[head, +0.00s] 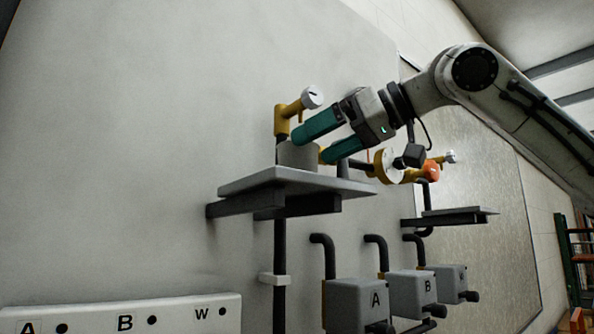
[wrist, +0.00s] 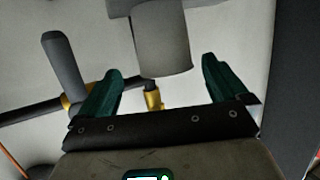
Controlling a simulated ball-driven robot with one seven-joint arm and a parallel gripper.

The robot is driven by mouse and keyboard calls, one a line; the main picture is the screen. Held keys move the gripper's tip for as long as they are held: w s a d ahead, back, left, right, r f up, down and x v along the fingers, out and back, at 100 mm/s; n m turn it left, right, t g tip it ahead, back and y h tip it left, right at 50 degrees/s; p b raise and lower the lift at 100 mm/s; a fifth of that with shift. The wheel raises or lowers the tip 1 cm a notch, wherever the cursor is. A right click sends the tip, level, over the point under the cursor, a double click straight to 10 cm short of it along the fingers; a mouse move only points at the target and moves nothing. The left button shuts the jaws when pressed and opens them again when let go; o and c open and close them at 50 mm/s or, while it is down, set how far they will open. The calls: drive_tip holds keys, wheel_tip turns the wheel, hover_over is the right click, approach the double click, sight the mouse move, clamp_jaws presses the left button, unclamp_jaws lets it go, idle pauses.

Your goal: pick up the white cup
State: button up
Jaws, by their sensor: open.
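The white cup (head: 298,155), looking pale grey in this light, stands on a small grey wall shelf (head: 262,184). My gripper (head: 311,147) has two teal fingers spread open, tips close beside the cup, reaching down from the upper right. In the wrist view the cup (wrist: 162,40) shows as a plain grey cylinder at top centre, in line with the gap between the fingertips (wrist: 160,68). Nothing is held. I cannot tell whether either finger touches the cup.
A yellow pipe fitting with a white knob (head: 312,97) rises behind the cup, close to the upper finger. A yellow ring (head: 386,166) and an orange-red part (head: 431,172) sit right of the gripper. A second shelf (head: 458,216) and grey lettered boxes (head: 361,304) are lower.

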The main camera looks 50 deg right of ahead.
sight(298, 153)
drive_tip(key=x, duration=0.1)
drive_tip(key=p+x, duration=0.1)
drive_tip(key=x, duration=0.2)
drive_tip(key=shift+w+a, duration=0.3)
drive_tip(key=shift+w, duration=0.05)
drive_tip(key=c, duration=1.1)
